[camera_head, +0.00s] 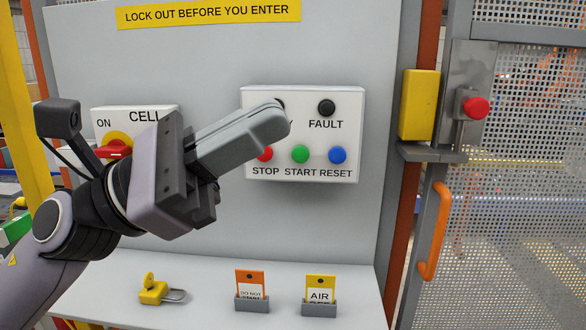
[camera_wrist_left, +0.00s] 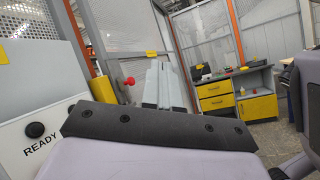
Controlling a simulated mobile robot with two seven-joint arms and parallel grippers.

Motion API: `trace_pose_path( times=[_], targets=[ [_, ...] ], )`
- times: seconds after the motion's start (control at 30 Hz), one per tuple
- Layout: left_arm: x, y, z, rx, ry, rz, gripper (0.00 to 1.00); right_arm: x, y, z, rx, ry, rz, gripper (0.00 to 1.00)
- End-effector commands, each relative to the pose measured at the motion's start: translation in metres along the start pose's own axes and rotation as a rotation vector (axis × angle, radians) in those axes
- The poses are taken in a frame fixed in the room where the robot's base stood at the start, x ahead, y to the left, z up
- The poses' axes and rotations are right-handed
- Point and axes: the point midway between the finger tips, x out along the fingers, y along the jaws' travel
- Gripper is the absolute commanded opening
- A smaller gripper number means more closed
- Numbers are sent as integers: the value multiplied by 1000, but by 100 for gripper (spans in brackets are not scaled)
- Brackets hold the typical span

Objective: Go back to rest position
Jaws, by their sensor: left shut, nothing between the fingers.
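My left gripper (camera_head: 272,120) is shut and empty. It reaches in from the left in front of the white button box (camera_head: 345,105), and its fingertips cover part of the box's upper left lamp and label. I cannot tell whether it touches the box. The closed fingers also show in the left wrist view (camera_wrist_left: 165,85). The red STOP button (camera_head: 265,154) shows partly below the fingers. The green START button (camera_head: 300,154) and blue RESET button (camera_head: 338,155) are in clear view. My right gripper is not in view.
A CELL switch box (camera_head: 112,112) with a red handle is partly behind my left arm. A yellow padlock (camera_head: 154,292), an orange tag (camera_head: 251,283) and a yellow AIR tag (camera_head: 320,289) are on the shelf. A gate with an orange handle (camera_head: 434,230) stands at right.

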Motion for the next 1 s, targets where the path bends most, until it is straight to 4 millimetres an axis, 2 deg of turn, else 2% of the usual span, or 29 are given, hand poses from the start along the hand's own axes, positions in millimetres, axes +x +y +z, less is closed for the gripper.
trace_pose_path(
  times=[0.03,0.17,0.3,0.43,0.53,0.67,0.77,0.83,0.93,0.97,1.0],
  targets=[
    [-8,8,-4,-141,-51,93,0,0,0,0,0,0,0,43],
    [-35,33,-17,-485,-181,337,0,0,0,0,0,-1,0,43],
    [-80,55,-48,-848,-326,614,0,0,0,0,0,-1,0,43],
    [-134,62,-89,-1168,-471,887,0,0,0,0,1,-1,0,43],
    [-179,53,-126,-1392,-591,1111,0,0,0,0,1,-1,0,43],
    [-241,22,-174,-1647,-763,1425,0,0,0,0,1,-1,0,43],
    [-286,-19,-206,-1804,-908,1686,0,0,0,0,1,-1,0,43],
    [-316,-55,-225,-1884,-1017,1880,0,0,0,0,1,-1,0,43],
    [-350,-109,-242,-1950,-1172,2151,0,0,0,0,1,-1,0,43],
    [-358,-125,-244,1881,1168,-2142,0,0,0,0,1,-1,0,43],
    [-367,-144,-247,1783,1154,-2109,0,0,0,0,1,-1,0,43]
  ],
)
